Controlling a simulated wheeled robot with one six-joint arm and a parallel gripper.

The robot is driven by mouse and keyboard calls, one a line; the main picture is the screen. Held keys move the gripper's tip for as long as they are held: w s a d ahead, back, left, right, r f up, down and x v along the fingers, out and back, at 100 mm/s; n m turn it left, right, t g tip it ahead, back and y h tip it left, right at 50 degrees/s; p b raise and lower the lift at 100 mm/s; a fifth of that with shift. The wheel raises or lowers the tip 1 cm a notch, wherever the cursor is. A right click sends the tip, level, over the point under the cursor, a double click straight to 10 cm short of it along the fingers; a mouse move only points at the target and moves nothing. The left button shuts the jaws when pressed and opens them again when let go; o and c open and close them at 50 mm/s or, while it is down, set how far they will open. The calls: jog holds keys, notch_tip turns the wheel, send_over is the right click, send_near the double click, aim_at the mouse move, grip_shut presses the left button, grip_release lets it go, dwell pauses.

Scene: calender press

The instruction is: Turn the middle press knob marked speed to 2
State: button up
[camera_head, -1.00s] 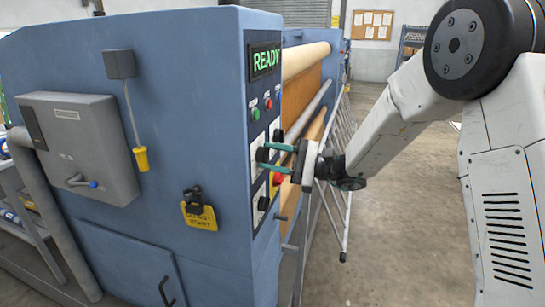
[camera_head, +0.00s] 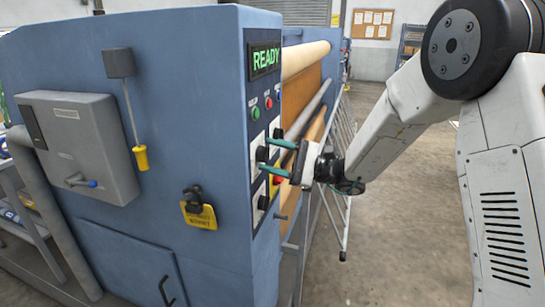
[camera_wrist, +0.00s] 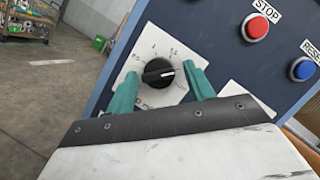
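The panel carries black knobs on white plates. In the head view one knob (camera_head: 261,154) is at my gripper's fingertips. In the wrist view a black knob (camera_wrist: 158,72) with a pale pointer line sits on a white plate with printed marks, too small to read surely. In the head view my gripper (camera_head: 269,155) reaches the panel from the right. The knob's name label cannot be read.
A READY display (camera_head: 265,59) tops the panel. A red STOP button (camera_wrist: 256,26) and a blue button (camera_wrist: 303,70) are nearby. A red emergency button (camera_head: 278,180) sits just below my gripper. Rollers (camera_head: 305,58) and a mesh guard (camera_head: 340,135) stand behind. Floor at right is clear.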

jog(key=v, duration=0.7)
jog(key=shift+d, duration=0.35)
jog(key=shift+f, duration=0.1)
jog(key=s+d+f+n+g+h, duration=0.1)
jog(key=s+f+n+g+h, duration=0.15)
jog(key=s+h, duration=0.45)
jog(key=s+d+f+n+g+h, duration=0.15)
jog(key=s+g, duration=0.25)
jog(key=s, duration=0.6)
jog(key=s+d+r+n+t+h, duration=0.2)
jog(key=s+d+r+t+h, duration=0.1)
jog(key=s+d+h, duration=0.3)
jog(key=s+d+r+n+t+h, duration=0.3)
jog(key=s+d+h, duration=0.3)
jog(key=s, duration=0.5)
jog(key=d, duration=0.2)
jog(key=shift+s+d+h, duration=0.35)
jog(key=shift+d, duration=0.05)
